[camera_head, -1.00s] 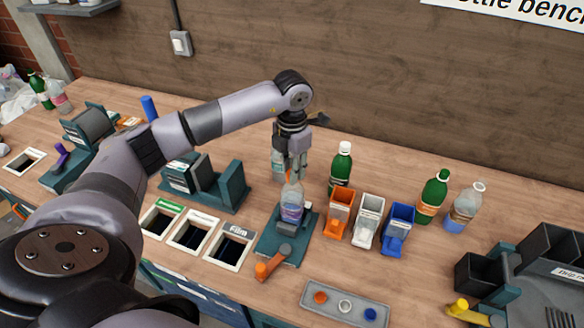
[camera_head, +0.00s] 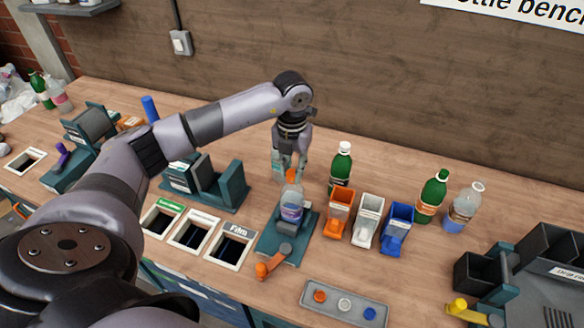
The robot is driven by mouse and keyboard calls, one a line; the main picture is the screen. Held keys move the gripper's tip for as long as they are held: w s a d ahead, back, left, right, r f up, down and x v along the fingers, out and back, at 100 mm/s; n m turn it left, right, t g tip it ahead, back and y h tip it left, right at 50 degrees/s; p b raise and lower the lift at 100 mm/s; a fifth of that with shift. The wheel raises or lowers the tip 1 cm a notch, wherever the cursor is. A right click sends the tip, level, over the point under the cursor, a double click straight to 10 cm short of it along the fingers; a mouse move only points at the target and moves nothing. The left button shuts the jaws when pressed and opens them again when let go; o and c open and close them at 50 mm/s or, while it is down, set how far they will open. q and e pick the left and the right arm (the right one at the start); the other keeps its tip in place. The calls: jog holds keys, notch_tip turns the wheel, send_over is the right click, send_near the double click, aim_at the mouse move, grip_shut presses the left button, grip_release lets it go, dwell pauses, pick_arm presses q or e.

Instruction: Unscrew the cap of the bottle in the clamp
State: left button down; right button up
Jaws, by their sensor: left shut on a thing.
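The bottle (camera_head: 291,208) is clear with a blue and white label. It stands upright in the dark teal clamp (camera_head: 299,248), which has an orange-ended lever (camera_head: 268,267). An orange cap (camera_head: 291,175) shows at the top of the bottle, between the fingers. My left gripper (camera_head: 290,172) points down from above, with its fingers closed around the cap. Part of the cap is hidden by the fingers. My right gripper does not show.
Orange (camera_head: 339,215), white (camera_head: 367,221) and blue (camera_head: 397,228) bins stand right of the clamp. Green bottles (camera_head: 340,166) (camera_head: 432,197) and a clear bottle (camera_head: 464,208) stand behind and beside them. A grey tray (camera_head: 333,309) with coloured caps lies in front. Framed openings (camera_head: 231,246) lie left.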

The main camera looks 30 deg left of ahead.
pick_arm(q)
jog(key=n, duration=0.4)
jog(key=shift+n+p, duration=0.3)
jog(key=n, duration=0.2)
jog(key=shift+r+n+p, duration=0.1)
jog(key=shift+n+p, duration=0.3)
jog(key=shift+n, duration=1.2)
jog(key=shift+p, duration=0.3)
jog(key=n+p, duration=0.1)
jog(key=n, duration=0.2)
jog(key=shift+n, duration=1.1)
